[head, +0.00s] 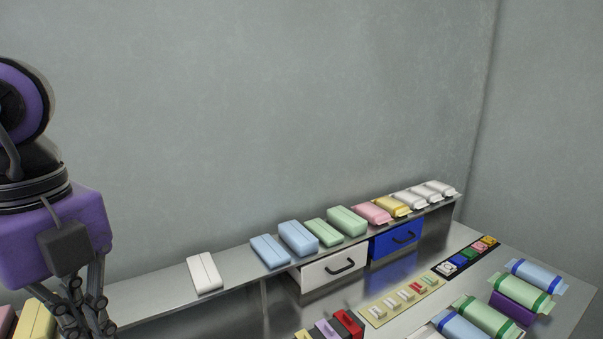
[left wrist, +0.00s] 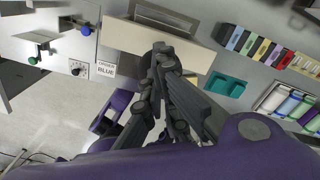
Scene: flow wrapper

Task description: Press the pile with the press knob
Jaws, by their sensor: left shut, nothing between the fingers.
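My left gripper (head: 80,325) hangs at the left of the head view, its lower end cut off by the frame. In the left wrist view (left wrist: 165,50) its fingers are shut and empty, with the tips in front of a beige box-like part (left wrist: 180,43). I cannot tell whether they touch it. I cannot make out the press knob or the pile for certain. A blue knob (left wrist: 86,30) and a green knob (left wrist: 33,60) stand on brackets at the left of the wrist view. My right gripper is not in view.
A shelf (head: 140,292) carries several wrapped packs, with a white drawer (head: 333,270) and a blue drawer (head: 397,239) below.

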